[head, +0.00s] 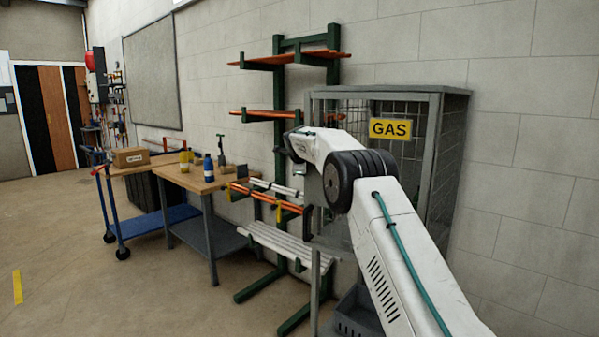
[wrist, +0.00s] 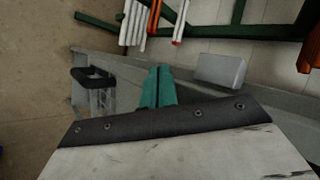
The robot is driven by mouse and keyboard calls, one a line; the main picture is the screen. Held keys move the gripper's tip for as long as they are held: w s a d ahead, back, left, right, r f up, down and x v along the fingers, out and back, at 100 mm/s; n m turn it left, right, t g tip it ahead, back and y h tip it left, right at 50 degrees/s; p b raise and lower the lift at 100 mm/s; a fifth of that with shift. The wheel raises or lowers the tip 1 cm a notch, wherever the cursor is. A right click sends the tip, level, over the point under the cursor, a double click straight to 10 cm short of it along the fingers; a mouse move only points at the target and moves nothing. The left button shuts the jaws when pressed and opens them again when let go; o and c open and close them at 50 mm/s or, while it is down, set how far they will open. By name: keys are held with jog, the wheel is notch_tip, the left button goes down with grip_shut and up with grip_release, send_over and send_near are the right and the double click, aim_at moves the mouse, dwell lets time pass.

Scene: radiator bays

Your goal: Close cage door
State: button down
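The gas cage (head: 437,150) is a grey metal frame with wire mesh and a yellow GAS sign (head: 390,129), standing against the wall at the right. A grey upright (head: 315,290) shows at its front left. It looks like the edge of the door standing open, but my arm hides much of it. In the wrist view a grey frame bar (wrist: 220,70) with a block on it and a dark handle (wrist: 93,75) lie beyond my gripper. My gripper's teal fingers (wrist: 157,86) are together with nothing seen between them. They are close to the bar; contact cannot be told.
A green rack (head: 278,105) with orange and white bars stands left of the cage. A workbench (head: 195,180) with bottles and a blue trolley (head: 150,222) are further left. The floor (head: 120,295) at the front left is clear.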

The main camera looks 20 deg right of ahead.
jog(key=shift+s+d, duration=0.15)
jog(key=shift+d, duration=0.05)
